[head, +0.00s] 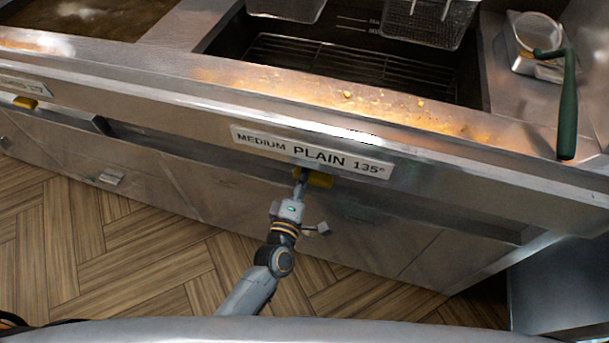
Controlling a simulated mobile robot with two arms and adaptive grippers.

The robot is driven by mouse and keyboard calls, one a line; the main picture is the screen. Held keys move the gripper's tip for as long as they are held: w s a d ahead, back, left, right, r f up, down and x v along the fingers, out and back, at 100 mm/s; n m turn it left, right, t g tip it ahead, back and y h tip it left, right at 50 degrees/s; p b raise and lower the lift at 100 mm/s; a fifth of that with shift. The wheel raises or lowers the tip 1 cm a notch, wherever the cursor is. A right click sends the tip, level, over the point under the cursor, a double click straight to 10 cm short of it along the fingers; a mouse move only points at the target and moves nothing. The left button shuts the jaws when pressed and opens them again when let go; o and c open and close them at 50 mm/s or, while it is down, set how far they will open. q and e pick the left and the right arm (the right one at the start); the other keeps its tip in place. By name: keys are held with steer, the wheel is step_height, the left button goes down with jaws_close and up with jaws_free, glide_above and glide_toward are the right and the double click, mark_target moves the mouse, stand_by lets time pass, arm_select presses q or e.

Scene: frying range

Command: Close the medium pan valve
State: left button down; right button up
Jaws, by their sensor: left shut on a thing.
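The fingertips and part of the handle are hidden under the ledge, so the handle's exact angle is hard to tell. My right gripper is not in view.
Another yellow handle (25,103) sits under a label at the far left. Above the ledge is a dark fryer pan (355,75) with wire baskets (430,22). The wooden floor (120,235) is clear.

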arm_select(q)
steer(key=c, duration=1.2)
jaws_free()
steer(key=shift+s, duration=0.1)
steer(key=v, duration=1.1)
steer(key=shift+s, duration=0.4)
steer(key=shift+a, duration=0.15)
